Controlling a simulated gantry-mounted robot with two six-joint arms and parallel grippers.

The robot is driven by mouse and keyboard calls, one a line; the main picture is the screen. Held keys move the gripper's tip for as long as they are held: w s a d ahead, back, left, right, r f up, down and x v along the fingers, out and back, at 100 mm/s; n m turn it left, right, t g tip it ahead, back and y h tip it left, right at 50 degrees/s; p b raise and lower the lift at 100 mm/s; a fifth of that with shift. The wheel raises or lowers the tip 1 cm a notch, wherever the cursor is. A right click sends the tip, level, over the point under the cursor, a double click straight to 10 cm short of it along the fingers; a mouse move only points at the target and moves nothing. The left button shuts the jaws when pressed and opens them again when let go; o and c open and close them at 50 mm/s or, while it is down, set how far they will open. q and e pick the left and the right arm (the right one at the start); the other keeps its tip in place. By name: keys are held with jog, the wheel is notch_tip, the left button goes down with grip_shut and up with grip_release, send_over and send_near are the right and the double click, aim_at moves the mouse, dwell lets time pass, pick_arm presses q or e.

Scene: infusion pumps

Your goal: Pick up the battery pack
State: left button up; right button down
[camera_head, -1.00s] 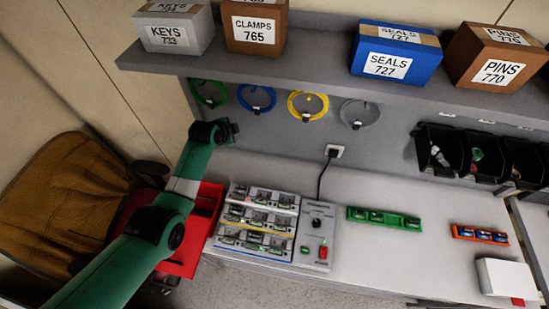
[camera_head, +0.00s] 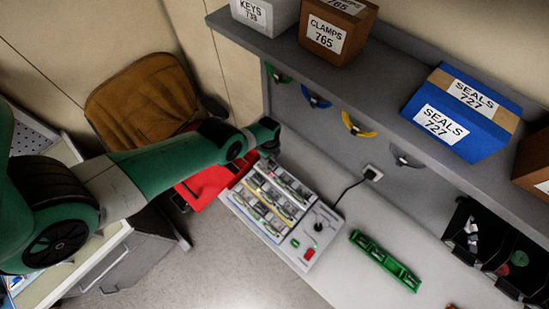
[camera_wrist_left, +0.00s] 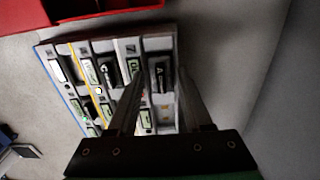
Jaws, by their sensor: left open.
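A grey charging rack (camera_head: 312,262) with rows of small battery packs (camera_head: 284,184) stands on the bench; it also fills the middle of the left wrist view (camera_wrist_left: 48,47). I cannot tell which pack the task means. My left gripper (camera_head: 268,150) is over the rack's far end in the head view. In the left wrist view my left gripper (camera_wrist_left: 161,72) is open, fingers pointing toward the rack. A dark pack with a white label (camera_wrist_left: 164,78) shows between the fingertips. Contact cannot be told. My right gripper is not in view.
A red bin (camera_head: 208,186) stands beside the rack. A green tray (camera_head: 385,262) lies on the bench to the right. A black cable runs from the wall socket (camera_head: 372,173) to the rack. A shelf (camera_head: 300,68) with boxes overhangs the bench.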

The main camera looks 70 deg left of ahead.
pick_arm(q)
jog(key=shift+f, duration=0.15)
grip_shut()
dwell(0.4)
